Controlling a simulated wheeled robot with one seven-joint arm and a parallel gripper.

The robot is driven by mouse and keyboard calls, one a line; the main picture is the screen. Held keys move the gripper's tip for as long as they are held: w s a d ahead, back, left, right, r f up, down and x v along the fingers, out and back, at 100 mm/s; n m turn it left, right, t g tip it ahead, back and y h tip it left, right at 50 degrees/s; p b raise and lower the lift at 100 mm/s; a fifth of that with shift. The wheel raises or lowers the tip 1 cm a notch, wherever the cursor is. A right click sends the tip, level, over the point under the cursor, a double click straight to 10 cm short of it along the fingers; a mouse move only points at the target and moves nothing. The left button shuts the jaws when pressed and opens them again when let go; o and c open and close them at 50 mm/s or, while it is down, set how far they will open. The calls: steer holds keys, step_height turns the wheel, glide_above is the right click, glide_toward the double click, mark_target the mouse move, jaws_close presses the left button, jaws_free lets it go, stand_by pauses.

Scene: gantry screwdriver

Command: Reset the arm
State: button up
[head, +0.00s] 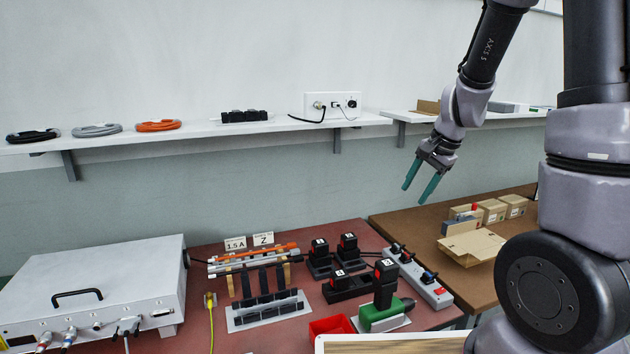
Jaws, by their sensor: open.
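My gripper (423,183) hangs in the air in the head view, right of the middle, in front of the wall and below the shelf's height. Its two teal fingers point down and to the left. They are apart, with nothing between them. My arm comes down to it from the top right. The gripper touches nothing that I can see.
A white shelf (200,131) with coiled cables runs along the wall. Black chargers (320,257), a power strip (425,280) and a red bin (331,327) crowd the bench. A large grey case (130,282) stands left. Small boxes (492,211) sit on the brown table (408,224).

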steer(key=s+r+n+t, duration=0.3)
steer(key=s+r+n, duration=0.3)
steer(key=s+r, duration=1.1)
step_height(320, 180, up, 3)
steer(key=shift+s+a+r+t+h, duration=0.1)
steer(key=shift+s+a+t+h, duration=0.1)
steer(key=shift+s+t+h, duration=0.15)
steer(key=shift+w, duration=0.1)
